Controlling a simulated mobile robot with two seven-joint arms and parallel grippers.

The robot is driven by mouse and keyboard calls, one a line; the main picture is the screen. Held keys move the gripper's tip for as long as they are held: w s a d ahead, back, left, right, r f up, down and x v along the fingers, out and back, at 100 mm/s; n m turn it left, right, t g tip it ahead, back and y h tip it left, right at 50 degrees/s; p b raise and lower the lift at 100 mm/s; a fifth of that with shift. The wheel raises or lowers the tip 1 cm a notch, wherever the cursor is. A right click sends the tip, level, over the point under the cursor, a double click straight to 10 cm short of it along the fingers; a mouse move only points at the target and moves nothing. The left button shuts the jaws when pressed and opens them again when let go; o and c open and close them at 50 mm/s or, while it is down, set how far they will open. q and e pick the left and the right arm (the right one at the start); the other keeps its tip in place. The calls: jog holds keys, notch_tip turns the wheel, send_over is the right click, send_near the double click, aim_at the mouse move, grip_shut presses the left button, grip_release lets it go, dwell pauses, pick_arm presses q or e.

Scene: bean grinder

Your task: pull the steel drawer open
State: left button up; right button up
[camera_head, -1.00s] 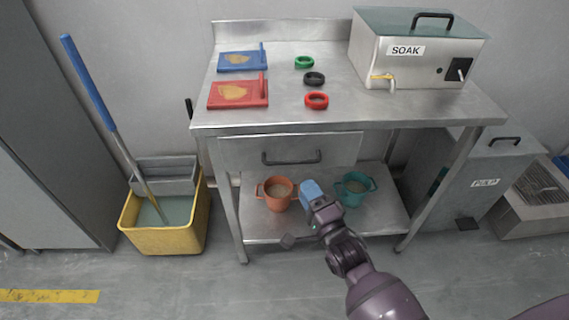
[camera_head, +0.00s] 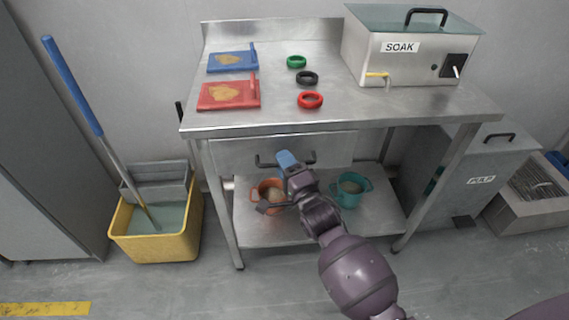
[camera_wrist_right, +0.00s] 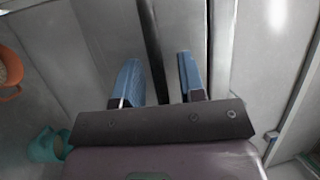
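The steel drawer (camera_head: 335,148) sits under the steel table's top and looks closed. Its dark bar handle (camera_head: 309,159) runs across the front. My right gripper (camera_head: 286,158) is at the middle of this handle and hides part of it. In the right wrist view its two blue fingers (camera_wrist_right: 160,78) are apart. The dark handle (camera_wrist_right: 151,45) passes between them, with a gap visible on each side. My left gripper is not in view.
An orange pot (camera_head: 266,192) and a teal pot (camera_head: 350,188) stand on the lower shelf (camera_head: 245,228) below the drawer. A yellow mop bucket (camera_head: 150,248) is left of the table. Floor in front is clear.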

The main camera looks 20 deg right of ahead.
grip_shut()
jog(key=shift+s, duration=0.1)
pick_arm(q)
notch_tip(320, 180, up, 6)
jog(key=p, duration=0.7)
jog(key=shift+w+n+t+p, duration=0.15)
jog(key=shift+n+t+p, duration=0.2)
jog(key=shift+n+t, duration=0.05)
pick_arm(e)
jog(key=s+a, duration=0.3)
jog(key=s, duration=0.9)
jog(key=s+a, duration=0.4)
jog(key=s, duration=0.9)
jog(key=shift+s+a, duration=0.2)
jog(key=shift+s, duration=0.1)
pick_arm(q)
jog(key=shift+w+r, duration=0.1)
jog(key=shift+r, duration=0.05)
pick_arm(e)
grip_release()
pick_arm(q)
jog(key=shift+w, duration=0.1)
